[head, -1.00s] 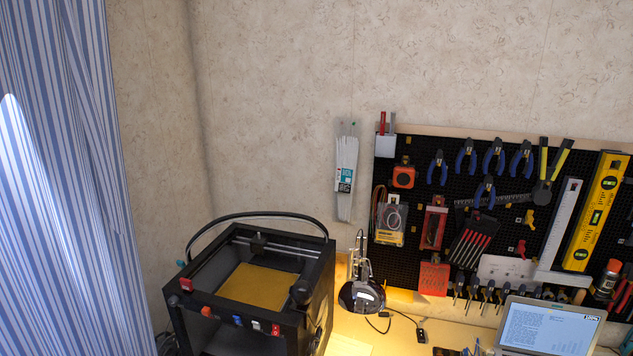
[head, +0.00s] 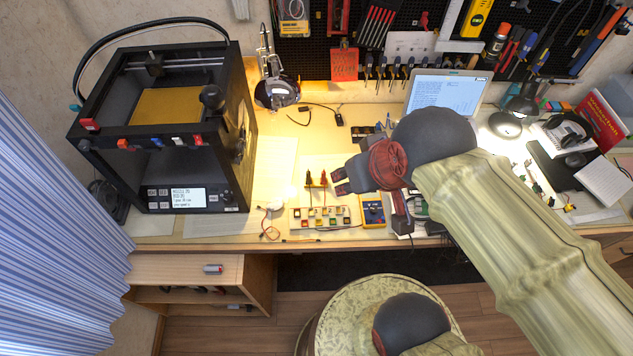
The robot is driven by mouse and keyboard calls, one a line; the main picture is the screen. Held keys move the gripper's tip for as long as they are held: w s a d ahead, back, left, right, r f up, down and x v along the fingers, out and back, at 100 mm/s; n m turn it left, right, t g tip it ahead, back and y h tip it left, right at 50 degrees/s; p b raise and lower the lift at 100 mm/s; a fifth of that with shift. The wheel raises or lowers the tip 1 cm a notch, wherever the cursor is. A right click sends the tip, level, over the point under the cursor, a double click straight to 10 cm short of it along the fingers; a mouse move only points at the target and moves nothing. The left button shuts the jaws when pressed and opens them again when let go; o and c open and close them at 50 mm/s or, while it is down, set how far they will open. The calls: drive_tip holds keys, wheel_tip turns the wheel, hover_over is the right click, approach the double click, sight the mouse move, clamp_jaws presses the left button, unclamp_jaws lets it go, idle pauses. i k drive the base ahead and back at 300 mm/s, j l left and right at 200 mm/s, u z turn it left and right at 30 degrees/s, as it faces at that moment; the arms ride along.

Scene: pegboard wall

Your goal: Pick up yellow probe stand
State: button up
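The yellow probe stand (head: 316,183) is a small yellow piece on the desk, left of the middle of the head view. Slim red and dark probes rise from it, and thin leads run down toward the front. My gripper (head: 340,180) is just right of the stand and points left toward it. Its two dark fingertips look parted, with nothing seen between them. The gripper appears apart from the stand; its exact height is hard to tell.
A white tray (head: 298,218) with several small coloured parts and a yellow-and-blue meter (head: 372,209) lie in front of the stand. A black 3D printer (head: 100,150) stands left. A laptop (head: 447,90) and lamp (head: 520,105) stand right. The pegboard (head: 520,50) is behind.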

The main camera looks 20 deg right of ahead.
sight(315, 183)
drive_tip(key=z, duration=1.3)
drive_tip(key=k+j+z, duration=0.1)
drive_tip(key=j, duration=0.35)
drive_tip(key=k+j+z, duration=0.1)
drive_tip(key=k+j, duration=0.2)
drive_tip(key=k+j+z, duration=0.1)
drive_tip(key=j, duration=0.4)
drive_tip(key=k+j+z, duration=0.15)
drive_tip(key=k+j, duration=0.2)
